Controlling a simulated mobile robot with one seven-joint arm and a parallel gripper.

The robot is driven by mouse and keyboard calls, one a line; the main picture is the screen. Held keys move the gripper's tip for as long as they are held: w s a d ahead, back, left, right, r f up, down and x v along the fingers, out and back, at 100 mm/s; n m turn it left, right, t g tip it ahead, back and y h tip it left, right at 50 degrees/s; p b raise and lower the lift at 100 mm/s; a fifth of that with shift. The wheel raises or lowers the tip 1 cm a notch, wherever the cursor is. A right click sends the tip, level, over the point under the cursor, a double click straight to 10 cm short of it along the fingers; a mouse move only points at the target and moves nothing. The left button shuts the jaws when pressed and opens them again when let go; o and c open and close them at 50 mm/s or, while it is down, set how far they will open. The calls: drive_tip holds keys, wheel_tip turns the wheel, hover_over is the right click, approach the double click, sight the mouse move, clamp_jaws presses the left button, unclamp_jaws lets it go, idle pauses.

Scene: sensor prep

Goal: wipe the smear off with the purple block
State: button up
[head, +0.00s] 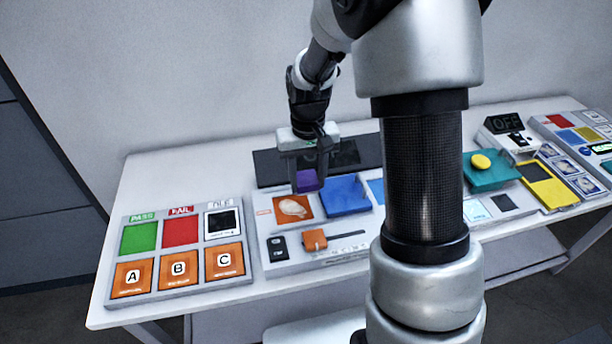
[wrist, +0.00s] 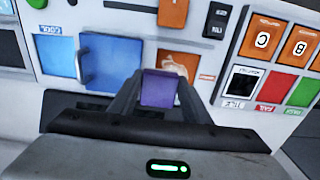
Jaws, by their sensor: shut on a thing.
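My gripper (head: 307,180) is shut on the purple block (head: 307,181). In the wrist view the purple block (wrist: 158,88) sits between the two fingers. A pale smear (head: 293,206) lies on an orange square panel (head: 304,216) just in front and to the left of the block in the head view. The block is close to the smear's far edge; I cannot tell whether it touches the panel. In the wrist view the smear (wrist: 177,65) is partly hidden behind the block and a finger.
A blue square box (head: 345,194) is right beside the orange panel. An orange slider (head: 315,238) and a dark switch (head: 277,248) lie in front. A board (head: 253,261) with coloured and lettered squares is at left. A teal box (head: 490,177) with a yellow knob stands at right.

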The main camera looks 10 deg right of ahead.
drive_tip(key=shift+f+b, duration=1.95)
drive_tip(key=shift+f, duration=0.85)
drive_tip(key=shift+f+b, duration=0.5)
drive_tip(key=shift+f, duration=0.2)
drive_tip(key=shift+a, duration=0.1)
